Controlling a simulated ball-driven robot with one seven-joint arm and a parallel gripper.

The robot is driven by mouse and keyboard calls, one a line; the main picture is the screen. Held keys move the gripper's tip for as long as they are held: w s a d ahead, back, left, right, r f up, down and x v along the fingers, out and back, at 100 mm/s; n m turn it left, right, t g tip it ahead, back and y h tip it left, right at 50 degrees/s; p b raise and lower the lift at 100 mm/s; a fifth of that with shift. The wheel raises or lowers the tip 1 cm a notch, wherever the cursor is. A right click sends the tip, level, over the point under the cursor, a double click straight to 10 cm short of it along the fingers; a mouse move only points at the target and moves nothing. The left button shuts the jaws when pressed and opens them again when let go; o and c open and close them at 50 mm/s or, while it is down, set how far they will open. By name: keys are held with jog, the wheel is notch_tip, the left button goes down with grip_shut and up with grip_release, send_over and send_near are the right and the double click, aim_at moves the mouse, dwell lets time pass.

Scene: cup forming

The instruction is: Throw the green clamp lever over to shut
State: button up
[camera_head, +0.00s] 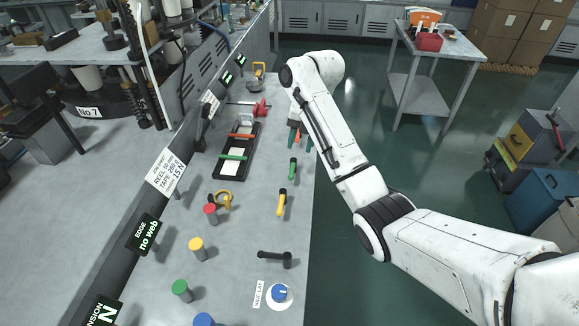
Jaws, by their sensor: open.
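The green lever (292,168) stands near the right edge of the bench, its handle pointing up the picture. A green bar (236,157) lies across a black frame (229,172) to its left. I cannot tell from this view how the lever and the bar are joined. My gripper (300,143) is open, just beyond the green lever and apart from it. An orange-red lever (297,133) shows between or just behind its fingers; I cannot tell whether they touch it. The hand hides part of the bench there.
A red bar (241,136) crosses the frame farther back. A yellow lever (282,203) and a black lever (275,258) stand nearer along the edge. Red (210,212), yellow (197,246) and green (181,289) posts stand left. A blue knob (279,293) is in front.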

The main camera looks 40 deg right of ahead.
aim_at(293, 169)
jog(key=f, duration=0.3)
jog(key=w+f, duration=0.1)
jog(key=f, duration=0.2)
jog(key=a+f, duration=0.1)
jog(key=f, duration=0.2)
jog(key=shift+w+f+p, duration=0.1)
jog(key=shift+w+p, duration=0.1)
jog(key=shift+p, duration=0.15)
jog(key=shift+c, duration=0.5)
grip_shut()
